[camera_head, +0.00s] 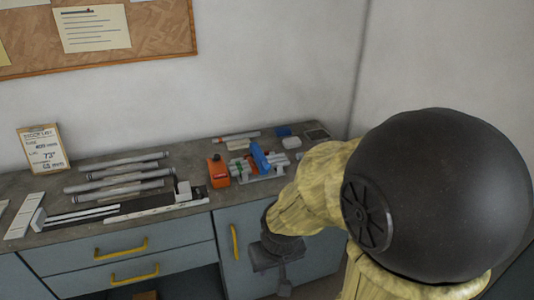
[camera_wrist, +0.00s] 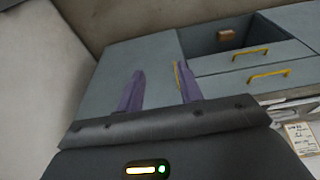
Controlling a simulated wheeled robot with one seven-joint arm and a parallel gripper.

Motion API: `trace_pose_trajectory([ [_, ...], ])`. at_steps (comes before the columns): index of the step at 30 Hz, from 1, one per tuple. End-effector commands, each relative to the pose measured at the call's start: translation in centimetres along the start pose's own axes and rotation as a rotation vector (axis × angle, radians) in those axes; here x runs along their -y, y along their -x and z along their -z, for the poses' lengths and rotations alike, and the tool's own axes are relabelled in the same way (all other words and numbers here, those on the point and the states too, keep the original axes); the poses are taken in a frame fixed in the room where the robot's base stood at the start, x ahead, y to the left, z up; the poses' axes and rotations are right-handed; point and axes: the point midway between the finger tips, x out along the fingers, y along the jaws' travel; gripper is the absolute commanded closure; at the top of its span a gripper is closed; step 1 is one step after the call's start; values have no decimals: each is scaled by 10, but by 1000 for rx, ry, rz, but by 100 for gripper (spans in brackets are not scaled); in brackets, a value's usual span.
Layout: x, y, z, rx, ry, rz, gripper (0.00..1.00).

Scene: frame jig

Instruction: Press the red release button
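My gripper (camera_wrist: 161,76) shows two purple fingers standing apart with nothing between them. In the head view my gripper (camera_head: 272,256) hangs low in front of the cabinet, below the bench edge and apart from everything on the bench. A grey fixture (camera_head: 266,179) with a blue lever (camera_head: 260,158) sits on the right part of the bench. A small red patch shows beside the lever; it is too small to tell whether it is the release button. A long frame jig (camera_head: 125,211) with dark and pale rails lies along the front left of the bench.
Several metal bars (camera_head: 118,175) lie behind the long jig. A clipboard (camera_head: 43,148) leans on the wall. Yellow handles (camera_head: 121,248) project from the cabinet front. An open bay with a brown box (camera_wrist: 227,35) shows below the bench.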

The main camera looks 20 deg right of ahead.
Motion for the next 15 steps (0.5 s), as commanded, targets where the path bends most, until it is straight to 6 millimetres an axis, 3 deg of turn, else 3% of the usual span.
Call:
trace_pose_trajectory([
  [1, 0, 0, 0, 0, 0, 0, 70],
  [6, 0, 0, 0, 0, 0, 0, 100],
  [15, 0, 0, 0, 0, 0, 0, 100],
])
